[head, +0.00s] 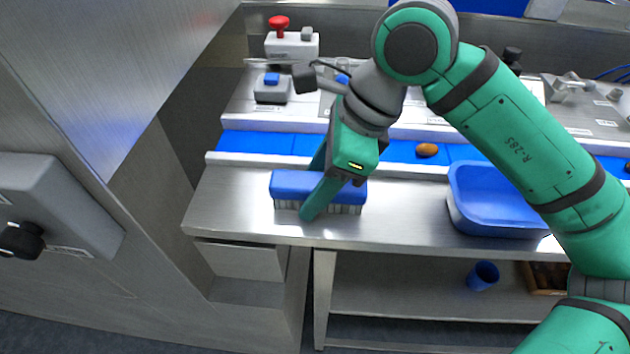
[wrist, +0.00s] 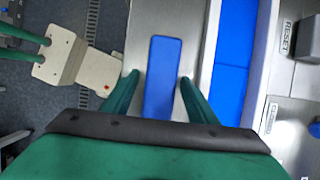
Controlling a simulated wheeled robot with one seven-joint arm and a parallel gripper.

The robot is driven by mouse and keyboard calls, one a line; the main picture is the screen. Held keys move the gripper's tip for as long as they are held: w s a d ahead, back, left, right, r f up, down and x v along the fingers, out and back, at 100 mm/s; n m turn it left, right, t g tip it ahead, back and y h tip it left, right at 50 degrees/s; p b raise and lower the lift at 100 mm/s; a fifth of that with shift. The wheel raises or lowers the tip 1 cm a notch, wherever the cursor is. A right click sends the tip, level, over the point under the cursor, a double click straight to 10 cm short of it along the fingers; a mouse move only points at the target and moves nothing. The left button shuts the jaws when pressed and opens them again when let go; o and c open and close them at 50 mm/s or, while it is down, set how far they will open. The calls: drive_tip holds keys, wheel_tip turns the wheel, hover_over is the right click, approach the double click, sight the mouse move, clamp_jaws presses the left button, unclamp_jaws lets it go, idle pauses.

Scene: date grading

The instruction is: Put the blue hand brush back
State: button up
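The blue hand brush (head: 290,184) lies bristles down on the steel work table (head: 400,215), near its left end. My gripper (head: 312,190) is above the brush from behind, with one green finger on the near side and the other on the far side. In the wrist view the brush (wrist: 164,70) runs lengthwise between the fingers of my gripper (wrist: 160,78). A gap shows on both sides of it, so the fingers are open and not touching it. Part of the brush is hidden behind the near finger in the head view.
A blue conveyor belt (head: 400,150) with a brown date (head: 427,150) runs behind the brush. A blue tub (head: 490,205) stands to the right. A switch box with a red knob (head: 279,23) is behind. A blue cup (head: 483,275) is on the lower shelf. A metal wall stands at left.

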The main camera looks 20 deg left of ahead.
drive_tip(key=v, duration=1.2)
drive_tip(key=shift+r, duration=0.15)
